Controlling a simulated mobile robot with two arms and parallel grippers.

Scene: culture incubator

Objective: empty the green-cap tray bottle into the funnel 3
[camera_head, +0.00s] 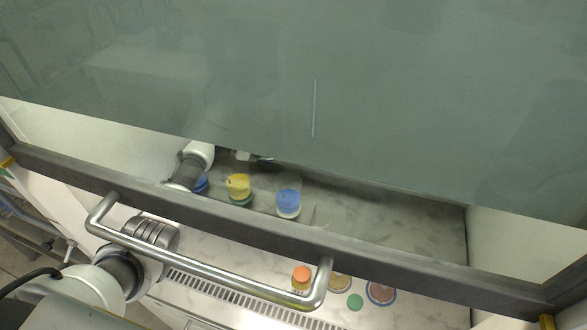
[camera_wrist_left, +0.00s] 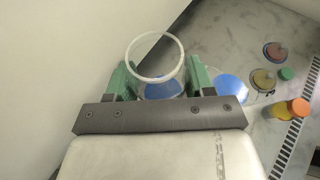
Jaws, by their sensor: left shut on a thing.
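In the left wrist view the green fingers of my left gripper (camera_wrist_left: 160,78) are shut on a clear, open-mouthed bottle (camera_wrist_left: 181,52), with its round rim facing the camera. A loose green cap (camera_wrist_left: 287,73) lies on the floor of the cabinet; it also shows as a flat green disc in the head view (camera_head: 355,301). A clear round vessel with blue in it (camera_wrist_left: 232,88) stands beside the gripper. In the head view my left arm passes under the glass sash; its gripper is mostly hidden. I cannot tell which vessel is funnel 3. My right gripper is not in view.
The glass sash (camera_head: 330,110) and its metal handle (camera_head: 210,258) cross the head view. Yellow-topped (camera_head: 238,184) and blue-topped (camera_head: 288,200) items stand behind the sash frame. An orange-capped bottle (camera_head: 301,273) stands near the front grille.

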